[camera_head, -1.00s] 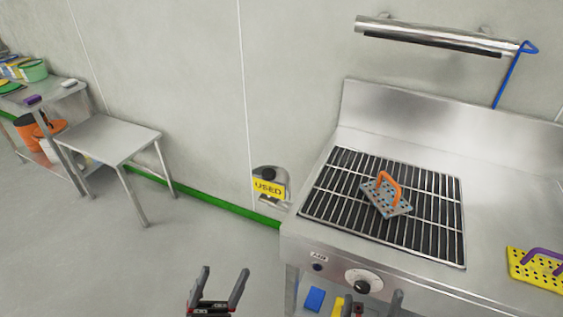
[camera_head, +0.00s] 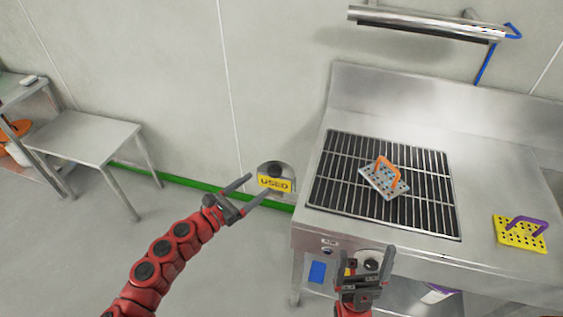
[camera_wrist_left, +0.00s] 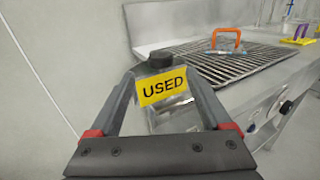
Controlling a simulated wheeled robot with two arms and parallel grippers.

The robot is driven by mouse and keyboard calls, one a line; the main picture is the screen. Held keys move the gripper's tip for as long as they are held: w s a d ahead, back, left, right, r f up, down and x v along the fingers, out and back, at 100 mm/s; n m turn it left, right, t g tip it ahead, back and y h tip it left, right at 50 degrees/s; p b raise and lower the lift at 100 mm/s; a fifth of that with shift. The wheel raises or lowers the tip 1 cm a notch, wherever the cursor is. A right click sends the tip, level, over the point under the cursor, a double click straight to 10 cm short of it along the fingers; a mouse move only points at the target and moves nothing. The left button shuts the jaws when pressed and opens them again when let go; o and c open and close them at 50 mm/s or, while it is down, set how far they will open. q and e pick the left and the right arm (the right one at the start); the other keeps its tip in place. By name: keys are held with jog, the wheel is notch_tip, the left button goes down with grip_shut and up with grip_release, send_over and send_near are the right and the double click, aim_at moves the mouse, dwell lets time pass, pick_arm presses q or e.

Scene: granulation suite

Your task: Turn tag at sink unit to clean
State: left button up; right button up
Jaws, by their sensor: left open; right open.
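A yellow tag (camera_head: 274,184) reading "USED" hangs on a grey holder (camera_head: 273,168) on the wall at the left end of the steel sink unit (camera_head: 400,115). My left gripper (camera_head: 249,190) is open, with its fingers pointing at the tag. In the left wrist view the tag (camera_wrist_left: 162,87) shows between the open fingertips, with a dark knob (camera_wrist_left: 160,59) above it. I cannot tell whether the fingers touch it. My right gripper (camera_head: 369,262) is open and empty in front of the sink unit's front panel.
A grate (camera_head: 335,180) on the sink unit carries a grey perforated block with an orange handle (camera_head: 385,178). A yellow perforated block with a purple handle (camera_head: 518,234) lies at right. A steel table (camera_head: 85,136) stands left. Floor between is clear.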

aim_at(278, 166)
pick_arm(q)
jog(key=p+x, duration=0.3)
jog(key=x, duration=0.6)
jog(key=shift+w+d, duration=0.2)
jog(key=shift+w, duration=0.05)
jog(key=shift+x, duration=0.8)
jog(key=shift+f, duration=0.1)
jog(key=shift+s, duration=0.1)
grip_shut()
